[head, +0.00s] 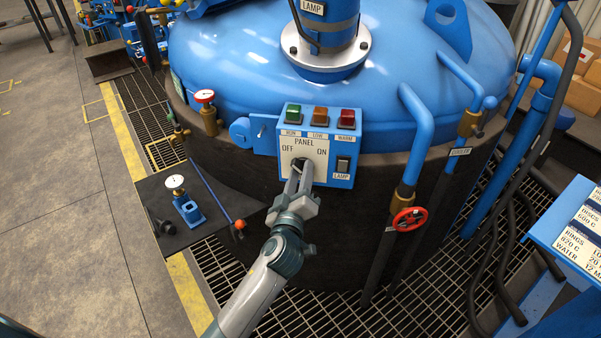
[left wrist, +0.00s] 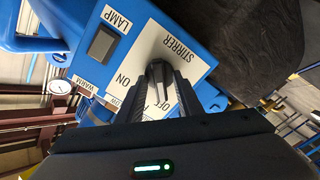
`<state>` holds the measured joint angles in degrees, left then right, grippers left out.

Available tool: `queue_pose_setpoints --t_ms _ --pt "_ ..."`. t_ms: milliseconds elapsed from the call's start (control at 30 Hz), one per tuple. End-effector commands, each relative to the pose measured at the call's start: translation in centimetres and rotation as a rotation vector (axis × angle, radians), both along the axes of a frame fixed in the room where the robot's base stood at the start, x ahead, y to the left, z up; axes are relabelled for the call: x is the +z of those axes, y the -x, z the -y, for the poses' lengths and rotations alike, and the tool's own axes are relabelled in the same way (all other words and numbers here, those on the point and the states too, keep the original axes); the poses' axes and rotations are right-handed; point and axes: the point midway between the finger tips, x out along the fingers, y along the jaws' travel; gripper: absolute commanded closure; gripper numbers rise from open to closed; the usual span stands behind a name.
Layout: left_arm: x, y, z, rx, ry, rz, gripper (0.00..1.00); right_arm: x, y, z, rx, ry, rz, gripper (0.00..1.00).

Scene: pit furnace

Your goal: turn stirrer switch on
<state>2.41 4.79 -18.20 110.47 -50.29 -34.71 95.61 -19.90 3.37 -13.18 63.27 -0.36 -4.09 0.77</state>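The blue control box (head: 287,111) on the furnace's side has a pale plate marked PANEL, OFF at left and ON at right. In the left wrist view the plate (left wrist: 155,45) reads STIRRER, and the dark stirrer switch (left wrist: 160,71) sits on it. My left gripper (head: 299,170) reaches the switch from below and in front. Its two fingers lie along both sides of the knob, closed in on it, also in the left wrist view (left wrist: 165,85). The fingers hide much of the knob, so I cannot tell its exact setting. My right gripper is not in view.
A LAMP rocker (head: 342,164) is right of the plate, with green, orange and red lights above. A red handwheel valve (head: 409,219) and blue pipes stand to the right. A small shelf (head: 160,189) with a gauge lies left. The blue furnace lid (head: 230,50) is behind.

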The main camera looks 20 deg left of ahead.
Motion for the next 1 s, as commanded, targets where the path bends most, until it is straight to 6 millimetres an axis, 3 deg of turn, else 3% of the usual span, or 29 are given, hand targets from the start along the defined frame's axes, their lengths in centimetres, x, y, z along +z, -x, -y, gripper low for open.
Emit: queue_pose_setpoints --t_ms 300,433,467,1000 --pt "-0.05 -0.12 -0.01 -0.001 0.0 -0.001 0.67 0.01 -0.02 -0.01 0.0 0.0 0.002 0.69" --pt "-0.04 -0.11 -0.02 -0.001 0.0 -0.001 0.98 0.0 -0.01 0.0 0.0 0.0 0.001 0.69" --pt "-0.04 -0.11 -0.02 -0.001 0.0 -0.001 1.0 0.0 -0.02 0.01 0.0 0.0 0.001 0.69" --pt "-0.04 -0.09 0.0 0.001 -0.08 -0.012 1.0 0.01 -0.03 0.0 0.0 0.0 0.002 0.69"
